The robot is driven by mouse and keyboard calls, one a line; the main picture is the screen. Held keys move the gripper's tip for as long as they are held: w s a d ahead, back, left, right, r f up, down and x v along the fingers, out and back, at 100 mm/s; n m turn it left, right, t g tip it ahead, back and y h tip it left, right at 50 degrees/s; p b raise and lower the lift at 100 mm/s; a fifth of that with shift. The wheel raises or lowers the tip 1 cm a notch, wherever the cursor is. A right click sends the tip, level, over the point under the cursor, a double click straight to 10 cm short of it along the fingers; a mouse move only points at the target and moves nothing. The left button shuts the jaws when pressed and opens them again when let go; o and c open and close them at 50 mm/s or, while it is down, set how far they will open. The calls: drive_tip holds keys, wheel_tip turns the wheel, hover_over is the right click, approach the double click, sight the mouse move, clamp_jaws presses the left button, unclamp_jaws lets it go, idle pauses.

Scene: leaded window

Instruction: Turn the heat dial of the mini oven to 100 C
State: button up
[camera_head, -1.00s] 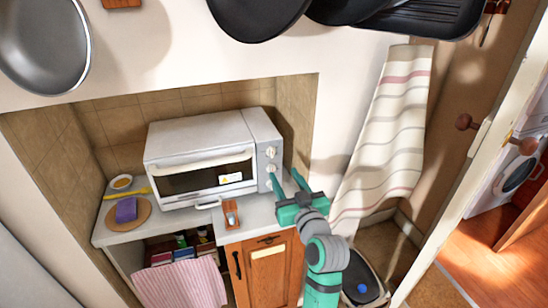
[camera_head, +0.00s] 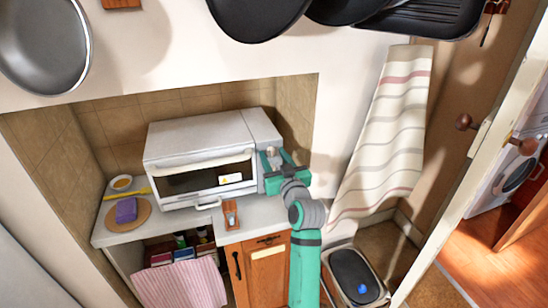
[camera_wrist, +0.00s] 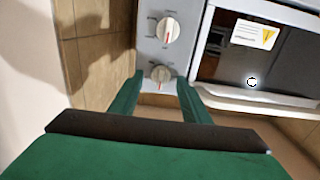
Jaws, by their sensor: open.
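The white mini oven (camera_head: 195,138) stands on the counter, its control panel to the right of the door. In the wrist view, which is upside down to the oven, the panel shows two round dials. The dial nearer my gripper (camera_wrist: 160,73) is the oven's upper one; the other dial (camera_wrist: 168,30) has a red pointer line. Scale marks are too small to read, so I cannot tell which is the heat dial. My gripper (camera_head: 273,160) is open and empty in front of the panel. Its fingertips (camera_wrist: 160,84) lie either side of the nearer dial; contact is unclear.
The oven's door handle (camera_wrist: 262,104) runs close beside one finger in the wrist view. A tiled alcove wall (camera_head: 297,105) stands right of the oven. A wooden board with a purple sponge (camera_head: 126,209) lies left. A striped towel (camera_head: 385,150) hangs at right.

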drive_tip(key=c, duration=1)
drive_tip(key=shift+m, duration=0.3)
drive_tip(key=m, duration=0.6)
drive_tip(key=shift+d, duration=0.1)
drive_tip(key=m, duration=0.7)
drive_tip(key=shift+d+f, duration=0.1)
drive_tip(key=o, duration=1)
